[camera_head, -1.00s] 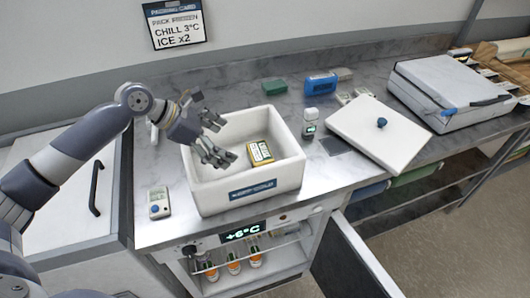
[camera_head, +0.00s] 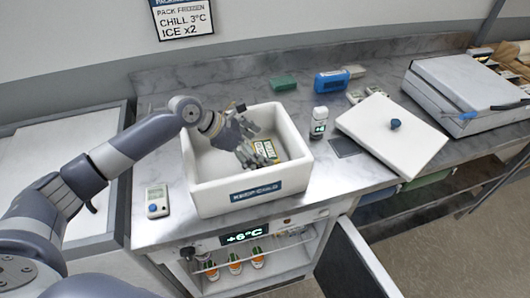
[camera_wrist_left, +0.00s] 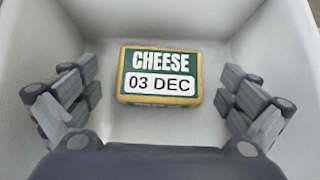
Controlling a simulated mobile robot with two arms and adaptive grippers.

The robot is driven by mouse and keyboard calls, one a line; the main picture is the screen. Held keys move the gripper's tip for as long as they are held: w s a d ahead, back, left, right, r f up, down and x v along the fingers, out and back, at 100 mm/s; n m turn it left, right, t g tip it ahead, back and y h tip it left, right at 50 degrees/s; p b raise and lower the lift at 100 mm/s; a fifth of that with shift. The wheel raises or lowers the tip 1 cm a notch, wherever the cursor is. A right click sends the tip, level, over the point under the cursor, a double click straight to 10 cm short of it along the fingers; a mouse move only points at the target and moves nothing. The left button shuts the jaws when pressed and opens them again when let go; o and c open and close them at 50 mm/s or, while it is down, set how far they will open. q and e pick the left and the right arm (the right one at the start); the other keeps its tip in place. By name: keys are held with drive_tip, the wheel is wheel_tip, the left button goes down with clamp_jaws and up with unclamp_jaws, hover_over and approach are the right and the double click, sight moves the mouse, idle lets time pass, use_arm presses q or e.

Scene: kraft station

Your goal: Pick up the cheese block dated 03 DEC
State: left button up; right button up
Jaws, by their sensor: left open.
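The cheese block (camera_wrist_left: 160,76) lies flat in the white box, with a green and white label that reads CHEESE, 03 DEC, and yellow edges. In the head view the cheese block (camera_head: 268,147) is partly hidden by my gripper. My left gripper (camera_head: 257,143) reaches down into the box above the block. In the left wrist view the open fingers of the gripper (camera_wrist_left: 160,100) stand on either side of the block, apart from it. The white box (camera_head: 205,200) has a KEEP COLD label on its front. My right gripper is not in view.
A white lid (camera_head: 385,150) with a blue knob lies to the right of the box. A small bottle-like device (camera_head: 320,121) stands between them. A handheld meter (camera_head: 157,200) lies left of the box. An open fridge below shows +6°C (camera_head: 243,236). The box walls surround my gripper.

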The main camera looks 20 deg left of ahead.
use_arm(q)
drive_tip(key=shift+x, duration=1.2)
drive_tip(key=shift+r, duration=0.1)
drive_tip(key=c, duration=1.2)
drive_tip(key=shift+c, duration=0.2)
